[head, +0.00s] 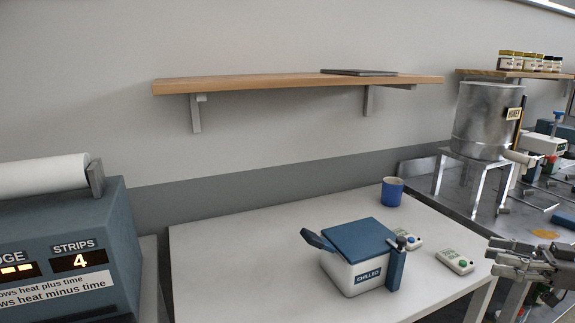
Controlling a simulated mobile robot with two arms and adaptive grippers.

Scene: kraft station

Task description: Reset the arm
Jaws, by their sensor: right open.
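My right gripper (535,255) shows at the lower right edge, in front of the metal counter and just past the right end of the white table (240,270). Its fingers point left and are apart, with nothing seen between them. Part of the right arm is cut off by the frame edge. My left gripper is outside the view.
A white box with a blue lid (360,240), labelled CHILLED, stands on the table beside two small devices with buttons (455,261). A blue mug (392,191) stands behind. A metal drum (487,122) stands at the right. The table's left part is clear.

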